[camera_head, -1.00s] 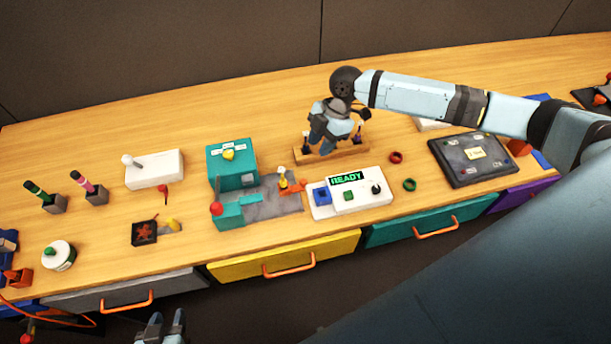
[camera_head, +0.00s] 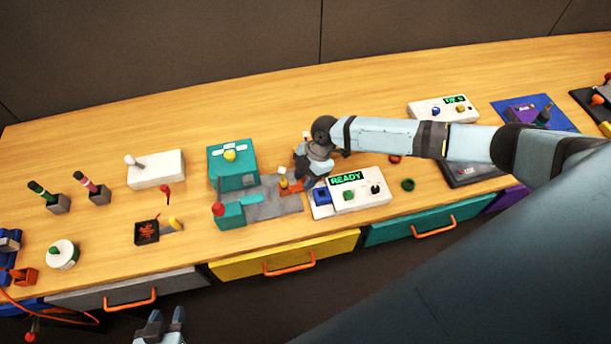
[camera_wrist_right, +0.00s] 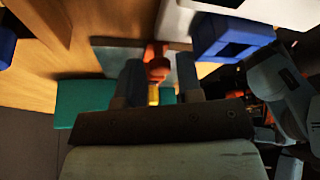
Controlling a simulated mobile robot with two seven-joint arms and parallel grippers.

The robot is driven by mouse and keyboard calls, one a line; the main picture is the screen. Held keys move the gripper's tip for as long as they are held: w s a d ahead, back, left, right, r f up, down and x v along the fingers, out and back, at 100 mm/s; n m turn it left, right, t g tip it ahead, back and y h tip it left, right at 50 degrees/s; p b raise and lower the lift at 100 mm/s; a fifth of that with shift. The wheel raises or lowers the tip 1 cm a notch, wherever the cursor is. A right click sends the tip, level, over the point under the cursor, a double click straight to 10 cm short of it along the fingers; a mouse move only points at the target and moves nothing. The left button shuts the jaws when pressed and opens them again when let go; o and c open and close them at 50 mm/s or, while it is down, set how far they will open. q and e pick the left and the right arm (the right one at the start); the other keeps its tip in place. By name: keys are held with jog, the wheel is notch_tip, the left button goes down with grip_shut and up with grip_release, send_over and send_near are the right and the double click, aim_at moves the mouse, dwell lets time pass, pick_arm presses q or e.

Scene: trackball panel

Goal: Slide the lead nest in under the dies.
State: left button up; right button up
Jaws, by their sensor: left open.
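The lead nest (camera_head: 288,185) is a small orange piece with a yellow part, on a grey plate (camera_head: 268,204) right of the teal press (camera_head: 232,164). I cannot make out the dies themselves. My right gripper (camera_head: 299,182) is low at the nest's right side, partly hidden by its own wrist. In the right wrist view, its open fingers (camera_wrist_right: 158,82) stand on either side of the orange part (camera_wrist_right: 156,62), with the yellow part low between them; a gap shows on one side. My left gripper (camera_head: 161,325) is open and empty, in front of the drawers.
The table behind the press is clear.

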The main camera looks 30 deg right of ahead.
grip_shut()
jog(key=a, duration=0.2)
jog(key=w+a, duration=0.1)
jog(key=a, duration=0.2)
jog(key=w+a+b, duration=0.1)
jog(key=a, duration=0.2)
jog(key=shift+w+a, duration=0.1)
jog(key=shift+a, duration=0.5)
jog(key=shift+r, duration=0.1)
jog(key=shift+c, duration=0.7)
grip_release()
jog(key=shift+o, duration=0.7)
jog(key=shift+a, duration=0.1)
jog(key=s+b+v, duration=0.1)
jog(key=v, duration=1.2)
jog(key=shift+w+r+b, duration=0.3)
jog(key=shift+w+r, duration=0.1)
jog(key=shift+w, duration=0.1)
